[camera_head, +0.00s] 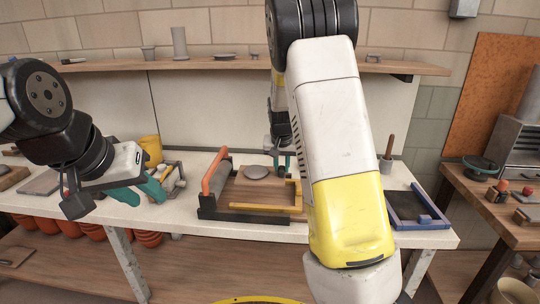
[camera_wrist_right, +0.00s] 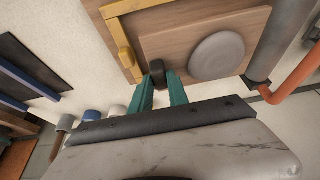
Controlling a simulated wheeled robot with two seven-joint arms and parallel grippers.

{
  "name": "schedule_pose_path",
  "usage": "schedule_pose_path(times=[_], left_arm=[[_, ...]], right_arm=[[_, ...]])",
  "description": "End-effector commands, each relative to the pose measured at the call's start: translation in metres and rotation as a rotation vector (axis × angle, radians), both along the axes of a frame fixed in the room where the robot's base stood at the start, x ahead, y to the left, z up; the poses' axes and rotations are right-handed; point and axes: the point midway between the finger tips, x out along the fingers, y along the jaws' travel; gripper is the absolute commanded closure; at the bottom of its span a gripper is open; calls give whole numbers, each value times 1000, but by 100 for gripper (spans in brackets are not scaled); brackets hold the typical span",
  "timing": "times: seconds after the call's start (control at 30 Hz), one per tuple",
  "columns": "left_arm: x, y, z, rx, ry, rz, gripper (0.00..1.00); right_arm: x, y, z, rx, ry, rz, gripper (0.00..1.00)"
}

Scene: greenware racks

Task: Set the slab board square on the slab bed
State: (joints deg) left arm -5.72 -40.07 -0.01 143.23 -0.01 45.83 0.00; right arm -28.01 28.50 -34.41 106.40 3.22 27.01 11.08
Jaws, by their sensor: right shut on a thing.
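The slab board (camera_wrist_right: 192,27) is a flat wooden square with a round grey slab (camera_wrist_right: 230,55) on it. In the head view the board (camera_head: 250,187) lies over the slab bed (camera_head: 226,215), a wooden bed with dark ends and a yellow corner fence (camera_wrist_right: 122,44). Whether the board rests flat is unclear. My right gripper (camera_wrist_right: 163,88) is shut on a dark grip at the board's edge. It shows at the bed's back in the head view (camera_head: 283,163). My left gripper (camera_head: 142,190) is open and empty, left of the bed.
A roller with an orange handle (camera_head: 215,178) lies along the bed's left side. A blue-edged tray (camera_head: 418,208) stands at the right of the table. A yellow pot (camera_head: 151,150) stands behind my left gripper. My right arm covers the table just right of the bed.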

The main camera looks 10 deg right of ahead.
Motion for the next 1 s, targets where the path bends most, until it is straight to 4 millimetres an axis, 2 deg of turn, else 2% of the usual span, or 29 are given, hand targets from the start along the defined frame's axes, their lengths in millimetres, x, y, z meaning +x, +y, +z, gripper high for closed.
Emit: schedule_pose_path(times=[0.47, 1.0], left_arm=[[0, 0, 0, 0, 0, 0, 64], [0, 0, 0, 0, 0, 0, 64]], right_arm=[[3, -2, 4, 6, -4, -14, 100], [3, -2, -37, 4, -2, -13, 100]])
